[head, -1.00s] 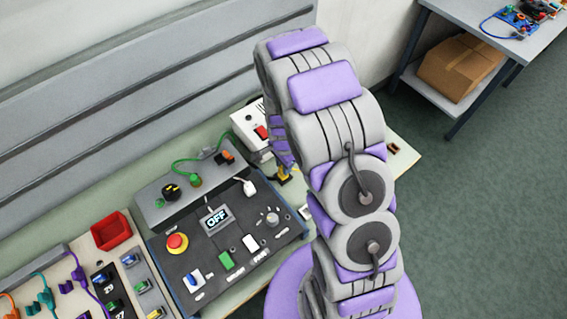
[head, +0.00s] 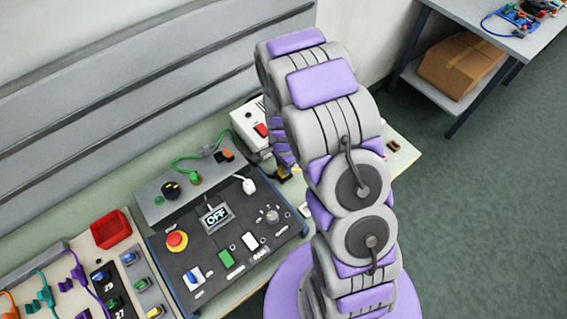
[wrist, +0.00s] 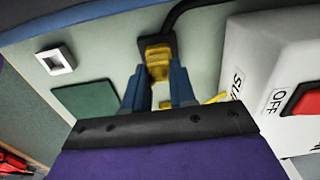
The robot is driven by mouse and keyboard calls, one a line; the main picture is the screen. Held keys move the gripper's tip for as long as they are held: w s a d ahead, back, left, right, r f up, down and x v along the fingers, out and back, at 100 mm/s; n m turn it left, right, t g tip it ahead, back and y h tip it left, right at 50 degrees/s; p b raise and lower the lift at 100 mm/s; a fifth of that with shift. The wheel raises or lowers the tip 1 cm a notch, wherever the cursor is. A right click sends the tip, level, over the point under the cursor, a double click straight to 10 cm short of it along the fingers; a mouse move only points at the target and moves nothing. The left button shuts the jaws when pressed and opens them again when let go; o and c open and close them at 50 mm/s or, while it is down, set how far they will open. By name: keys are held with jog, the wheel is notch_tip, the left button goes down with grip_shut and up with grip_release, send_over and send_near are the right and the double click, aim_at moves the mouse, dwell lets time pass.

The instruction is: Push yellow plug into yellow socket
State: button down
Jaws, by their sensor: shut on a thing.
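A yellow plug (wrist: 157,58) with a black cable sits between the blue fingertips of my gripper (wrist: 157,80) in the wrist view. My gripper is shut on the plug. In the head view, my gripper (head: 284,172) is mostly hidden behind my arm, beside the white box. A small yellow piece (wrist: 218,98) shows to the right of the fingers in the wrist view, partly covered by my gripper; I cannot tell whether it is the yellow socket. The plug's front end is hidden.
A white box (wrist: 280,55) with a red switch (wrist: 302,97) stands close right of the fingers. A white square frame (wrist: 56,60) and a dark green square (wrist: 86,97) lie to the left. A dark control panel (head: 190,262) reading OFF and a red bin (head: 110,230) are farther left.

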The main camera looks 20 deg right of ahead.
jog(key=shift+c, duration=1.8)
grip_release()
jog(key=shift+f, duration=0.1)
jog(key=shift+r+p, duration=1.65)
jog(key=shift+r, duration=2.6)
